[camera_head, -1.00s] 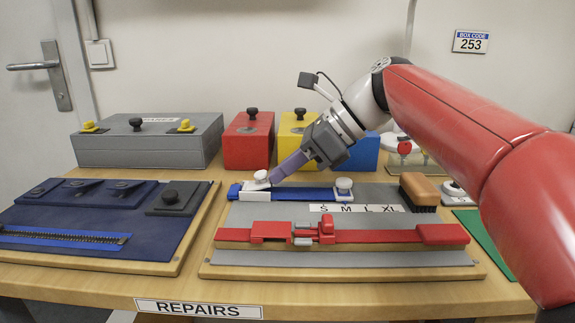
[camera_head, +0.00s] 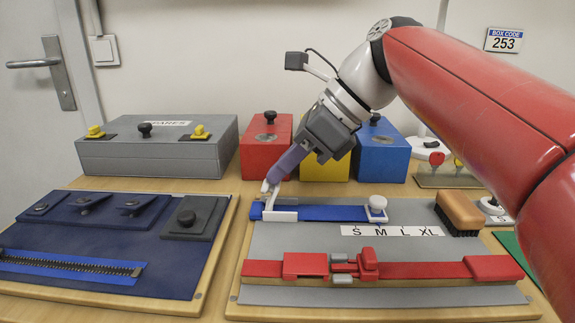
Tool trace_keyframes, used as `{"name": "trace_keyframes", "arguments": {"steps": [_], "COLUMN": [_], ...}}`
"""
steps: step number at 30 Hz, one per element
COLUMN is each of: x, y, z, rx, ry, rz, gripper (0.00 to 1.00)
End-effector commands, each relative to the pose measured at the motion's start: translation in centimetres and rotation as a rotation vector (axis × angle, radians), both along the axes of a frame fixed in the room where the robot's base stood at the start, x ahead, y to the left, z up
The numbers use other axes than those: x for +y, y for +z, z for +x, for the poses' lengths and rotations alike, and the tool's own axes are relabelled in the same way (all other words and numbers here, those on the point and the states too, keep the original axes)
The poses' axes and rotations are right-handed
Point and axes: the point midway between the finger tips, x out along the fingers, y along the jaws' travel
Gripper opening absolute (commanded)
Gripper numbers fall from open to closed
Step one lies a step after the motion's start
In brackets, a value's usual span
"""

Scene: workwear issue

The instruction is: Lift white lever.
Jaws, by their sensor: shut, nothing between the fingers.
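The white lever (camera_head: 268,198) is on the white buckle (camera_head: 281,215) at the left end of the blue strap (camera_head: 330,213), on the grey board. It appears to stand up from the buckle, but the fingers partly hide it. My gripper (camera_head: 271,184) reaches down from the upper right. Its purple fingers are shut, with the tips at the top of the lever. Whether they touch it is hard to tell.
A red strap (camera_head: 420,270) with a buckle crosses the board in front. A dark blue board (camera_head: 100,240) lies left. Red (camera_head: 265,148), yellow and blue (camera_head: 381,155) boxes stand behind.

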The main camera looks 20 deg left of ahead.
Motion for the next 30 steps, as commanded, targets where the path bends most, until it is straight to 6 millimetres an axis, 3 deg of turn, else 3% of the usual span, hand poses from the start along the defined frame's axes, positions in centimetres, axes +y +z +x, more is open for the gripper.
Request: {"name": "trace_keyframes", "arguments": {"steps": [23, 30], "x": [-0.1, -1.7], "y": [1.7, 3.7], "z": [0.0, 0.5], "rx": [-0.001, -0.004], "ry": [-0.001, -0.003], "rz": [0.001, 0.001], "gripper": [0.0, 0.0]}}
